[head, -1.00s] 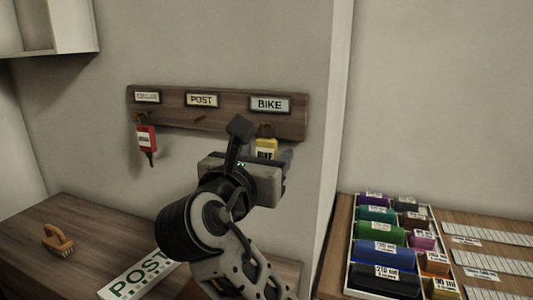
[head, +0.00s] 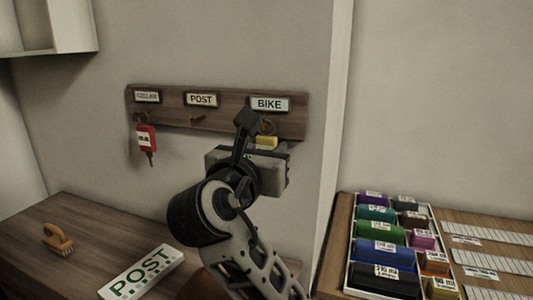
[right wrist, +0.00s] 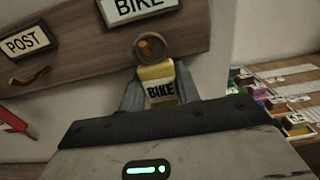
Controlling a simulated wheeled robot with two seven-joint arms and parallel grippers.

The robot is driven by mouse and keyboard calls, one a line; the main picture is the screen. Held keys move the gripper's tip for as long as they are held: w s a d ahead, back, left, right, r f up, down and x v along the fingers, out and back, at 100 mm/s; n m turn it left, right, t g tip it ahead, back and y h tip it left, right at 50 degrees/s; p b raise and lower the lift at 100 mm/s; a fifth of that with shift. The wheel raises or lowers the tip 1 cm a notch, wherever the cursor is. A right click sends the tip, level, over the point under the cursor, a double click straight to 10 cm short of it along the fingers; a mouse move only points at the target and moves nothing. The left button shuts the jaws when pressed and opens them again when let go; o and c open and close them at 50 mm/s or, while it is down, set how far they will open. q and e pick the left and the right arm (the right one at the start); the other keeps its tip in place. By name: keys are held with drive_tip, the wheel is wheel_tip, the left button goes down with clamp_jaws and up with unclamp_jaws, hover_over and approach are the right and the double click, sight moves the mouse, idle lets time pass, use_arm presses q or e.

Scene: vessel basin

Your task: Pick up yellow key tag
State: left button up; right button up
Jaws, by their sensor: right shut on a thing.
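The yellow key tag (head: 266,142) with a BIKE label hangs below the BIKE plate (head: 270,104) on the wooden key board (head: 165,113). In the right wrist view the tag (right wrist: 158,83) is between the two fingers, and its ring (right wrist: 151,46) looks to be still around the brass hook. My right gripper (right wrist: 159,92) is shut on the tag. In the head view my right gripper (head: 267,149) hides most of the tag, and its fingertips are largely hidden too. My left gripper is not in view.
A red key tag (head: 147,139) hangs at the board's left end. The POST hook (head: 198,119) is empty. A POST sign (head: 142,270) and a wooden-handled brush (head: 57,239) lie on the bench below. A tray of coloured rolls (head: 345,275) stands at right.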

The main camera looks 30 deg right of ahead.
drive_tip(key=b+v, duration=0.1)
drive_tip(key=v, duration=1.7)
drive_tip(key=shift+r, duration=0.15)
drive_tip(key=shift+c, duration=0.5)
